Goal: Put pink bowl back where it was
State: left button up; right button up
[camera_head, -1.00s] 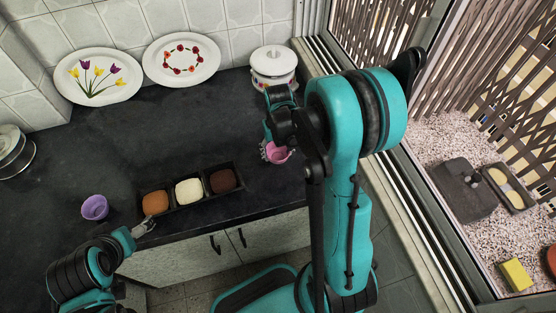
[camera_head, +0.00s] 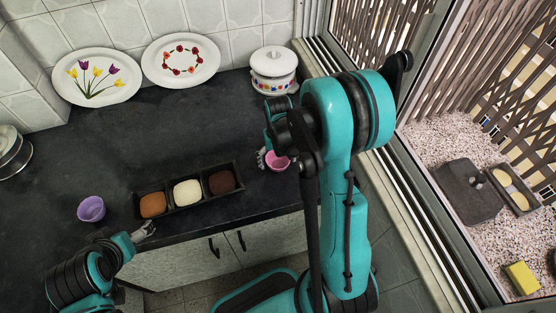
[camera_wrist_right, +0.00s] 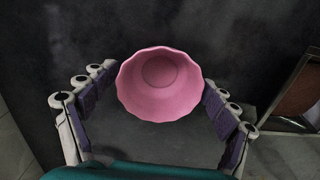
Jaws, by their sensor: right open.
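The pink bowl (camera_head: 278,163) is on the dark counter, right of the three-part tray (camera_head: 164,198) and near the front edge. My right gripper (camera_head: 263,158) is at the bowl, partly hidden by my arm. In the right wrist view the bowl (camera_wrist_right: 160,85) sits upright between the spread fingers of the open right gripper (camera_wrist_right: 158,100), with small gaps seeming to show on both sides. My left gripper (camera_head: 146,230) is low near the counter's front edge, left of centre, apart from the bowl; its finger opening is too small to tell.
A purple bowl (camera_head: 91,208) stands left of the tray, which holds brown, white and dark fillings. A white lidded pot (camera_head: 274,68) stands at the back right. Two decorated plates (camera_head: 97,77) (camera_head: 181,60) lean on the tiled wall. The middle of the counter is clear.

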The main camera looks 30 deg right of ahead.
aim_at(278, 165)
jog(key=shift+r, duration=0.2)
notch_tip(278, 165, up, 11)
jog(key=p, duration=0.4)
jog(key=s+a+r+n+t, duration=0.2)
jog(key=s+a+r+t, duration=0.5)
jog(key=s+a+r, duration=0.3)
jog(key=shift+s+a+r+n, duration=0.3)
jog(key=shift+s+r+n, duration=0.1)
jog(key=shift+s, duration=0.1)
jog(key=shift+f, duration=0.1)
jog(key=shift+f+b, duration=0.55)
jog(key=shift+f, duration=0.2)
